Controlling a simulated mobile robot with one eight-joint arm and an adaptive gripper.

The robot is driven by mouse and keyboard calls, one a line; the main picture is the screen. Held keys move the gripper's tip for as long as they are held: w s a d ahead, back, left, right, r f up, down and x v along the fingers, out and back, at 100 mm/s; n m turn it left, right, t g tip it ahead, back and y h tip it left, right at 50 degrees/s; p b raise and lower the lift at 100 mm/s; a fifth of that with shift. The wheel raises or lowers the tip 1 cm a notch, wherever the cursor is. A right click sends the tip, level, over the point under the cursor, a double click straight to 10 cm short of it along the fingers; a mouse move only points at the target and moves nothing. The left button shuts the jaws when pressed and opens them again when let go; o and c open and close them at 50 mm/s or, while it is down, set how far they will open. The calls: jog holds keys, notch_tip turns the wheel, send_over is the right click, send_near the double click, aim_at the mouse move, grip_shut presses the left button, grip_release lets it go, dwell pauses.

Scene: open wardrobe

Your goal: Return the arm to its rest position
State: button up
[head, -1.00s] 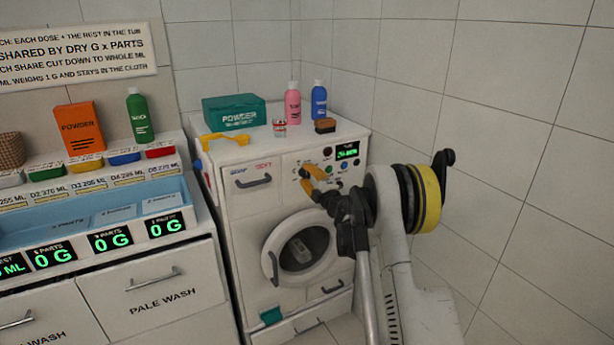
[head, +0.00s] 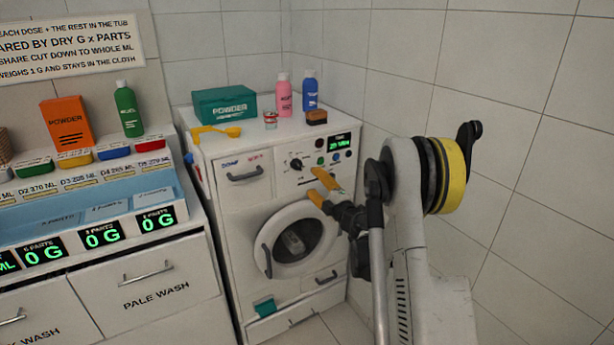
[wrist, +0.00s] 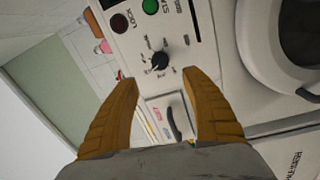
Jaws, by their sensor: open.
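My gripper (head: 322,189) is in front of the washing machine (head: 230,210), near its control panel. Its two orange fingers are apart with nothing between them. In the wrist view my gripper (wrist: 160,82) points at the panel, with the black dial (wrist: 159,60) just beyond the gap between the fingers. The green button (wrist: 150,6) and the dark red lock button (wrist: 119,22) show above. In the head view the panel's display (head: 339,143) is lit green. The round door (head: 296,240) looks shut, with something grey behind its glass.
A green powder box (head: 224,107), a pink bottle (head: 283,97), a blue bottle (head: 309,93), a brown brush (head: 317,117) and a yellow scoop (head: 215,132) sit on the machine. A counter with a blue tray (head: 85,205) stands left. A tiled wall (head: 540,170) is close on the right.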

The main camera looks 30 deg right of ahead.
jog(key=shift+s, duration=0.55)
notch_tip(320, 180, up, 12)
jog(key=s+a+m+h, duration=0.2)
jog(key=m+h, duration=0.2)
jog(key=m, duration=0.2)
jog(key=s+a+r+m+g+h, duration=0.2)
jog(key=s+a+r+m+g, duration=0.1)
jog(key=s+r+m, duration=0.3)
jog(key=s+a+f+m+g+y, duration=0.1)
jog(key=s+a+f+g+y, duration=0.1)
jog(key=s+a, duration=0.4)
jog(key=s+a+f+m+g+y, duration=0.1)
jog(key=s+a+f+g, duration=0.3)
jog(key=s, duration=1)
jog(key=s+a+f+m+g+y, duration=0.2)
jog(key=s+a+f, duration=0.6)
jog(key=s+a, duration=0.2)
jog(key=shift+s+f+g+y, duration=0.2)
jog(key=shift+f+g+y, duration=0.1)
jog(key=shift+g, duration=0.1)
jog(key=shift+r, duration=0.1)
